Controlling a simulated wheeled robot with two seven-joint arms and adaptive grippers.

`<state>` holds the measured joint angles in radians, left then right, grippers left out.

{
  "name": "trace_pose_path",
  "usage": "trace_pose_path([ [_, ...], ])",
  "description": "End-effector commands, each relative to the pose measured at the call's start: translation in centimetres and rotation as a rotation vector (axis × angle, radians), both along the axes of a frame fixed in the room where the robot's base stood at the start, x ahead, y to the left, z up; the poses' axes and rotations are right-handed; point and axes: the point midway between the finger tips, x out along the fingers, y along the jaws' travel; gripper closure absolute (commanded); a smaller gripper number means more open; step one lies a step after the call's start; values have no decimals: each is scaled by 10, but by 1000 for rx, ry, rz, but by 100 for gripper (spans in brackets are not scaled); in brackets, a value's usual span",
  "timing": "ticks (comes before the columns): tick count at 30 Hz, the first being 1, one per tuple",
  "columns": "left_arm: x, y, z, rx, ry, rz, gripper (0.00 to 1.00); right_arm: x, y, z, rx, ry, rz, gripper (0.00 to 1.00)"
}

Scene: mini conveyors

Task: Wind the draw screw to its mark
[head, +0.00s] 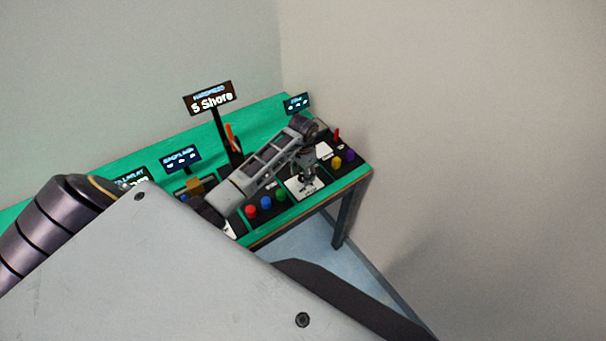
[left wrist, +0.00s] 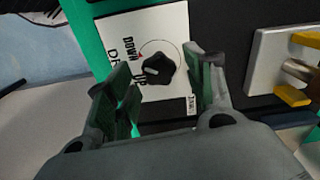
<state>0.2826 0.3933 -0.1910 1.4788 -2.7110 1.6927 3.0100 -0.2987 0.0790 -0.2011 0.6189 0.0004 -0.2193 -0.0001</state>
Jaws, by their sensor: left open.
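The draw screw is a black lobed knob (left wrist: 158,70) on a white plate (left wrist: 118,32) in the left wrist view. The plate reads "DOWN" and "UP" and has a thin dial ring with a small red mark at the knob's upper left. My left gripper (left wrist: 165,92) is open, with one finger on each side of the knob's near side; I cannot tell whether either touches it. In the head view my left gripper (head: 306,178) points down over the white plate (head: 303,190) near the table's right end, hiding the knob. My right gripper is in neither view.
The green table (head: 262,118) stands in a wall corner. Red (head: 251,211), blue (head: 266,202) and green (head: 281,195) buttons lie left of the plate; yellow (head: 337,162) and purple (head: 349,155) ones lie right. A grey block (left wrist: 285,60) with yellow parts sits right in the wrist view.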

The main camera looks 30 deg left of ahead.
Motion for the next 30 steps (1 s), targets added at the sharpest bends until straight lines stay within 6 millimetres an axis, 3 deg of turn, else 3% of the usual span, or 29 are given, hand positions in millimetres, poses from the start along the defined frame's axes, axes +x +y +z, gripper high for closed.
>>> trace_pose_path([
  [8,1,0,27,0,-3,0,47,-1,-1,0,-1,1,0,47],
  [21,1,0,91,0,-3,0,47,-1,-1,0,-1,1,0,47],
  [30,0,0,115,1,-1,1,47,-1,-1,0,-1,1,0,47],
])
